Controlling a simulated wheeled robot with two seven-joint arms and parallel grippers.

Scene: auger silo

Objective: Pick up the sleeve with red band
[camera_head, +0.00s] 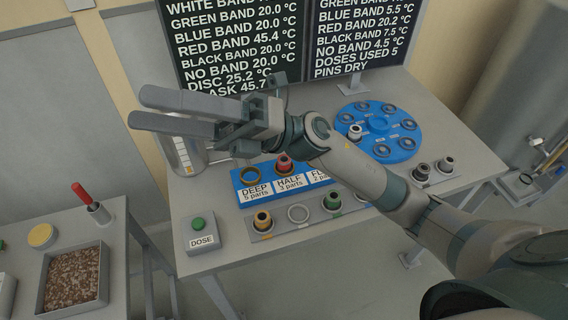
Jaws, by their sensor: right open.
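The sleeve with red band (285,164) stands in the HALF position of a blue block (247,197) labelled DEEP, HALF and a third partly hidden word. My right gripper (136,106) is open and empty, with its fingers pointing left. It is up and to the left of the red-banded sleeve and apart from it. My right arm crosses in front of the block's right end and hides part of it. My left gripper is out of view.
A grey rack in front holds an orange-banded sleeve (263,221) and a green-banded sleeve (332,201). A blue disc (380,124) with several holes lies behind my arm. A DOSE button box (200,234) stands front left. Dark screens (235,45) stand at the back.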

